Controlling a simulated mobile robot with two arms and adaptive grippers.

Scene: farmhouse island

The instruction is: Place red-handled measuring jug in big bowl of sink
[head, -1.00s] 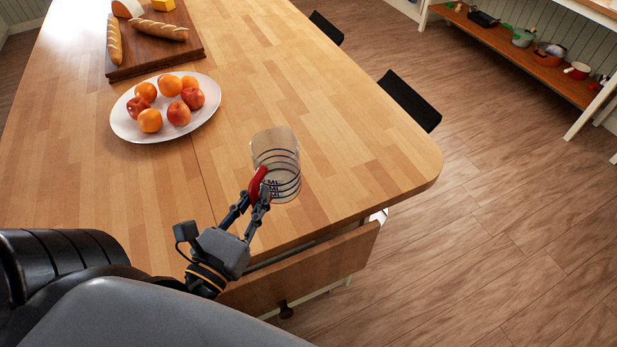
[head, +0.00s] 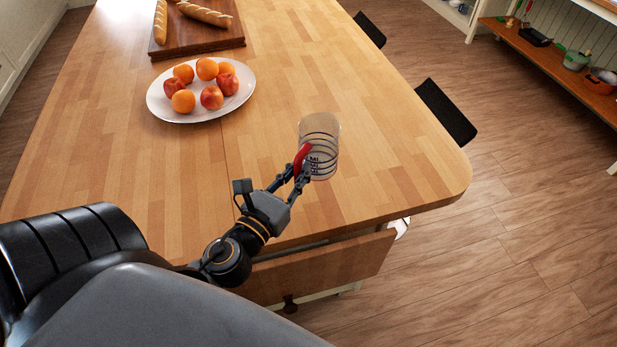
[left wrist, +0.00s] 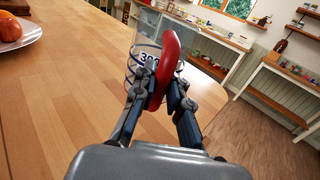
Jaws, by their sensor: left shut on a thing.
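The measuring jug (head: 322,143) is clear with dark markings and a red handle (head: 302,158). My left gripper (head: 296,173) is shut on the red handle, with the jug on its far side, over the wooden island top near its front right corner. In the left wrist view, the red handle (left wrist: 166,62) stands between the two fingers of the gripper (left wrist: 160,88), and the jug's clear wall (left wrist: 140,60) shows behind it. I cannot tell for sure whether the jug is clear of the wood. No sink shows in the head view. My right gripper is not in view.
A white oval plate (head: 163,108) of oranges and red fruit lies on the island top (head: 270,60). Behind it is a dark board (head: 213,46) with baguettes. Dark chair backs (head: 445,112) stand at the right edge. An open shelf (head: 545,60) with pots stands across the clear floor (head: 540,220).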

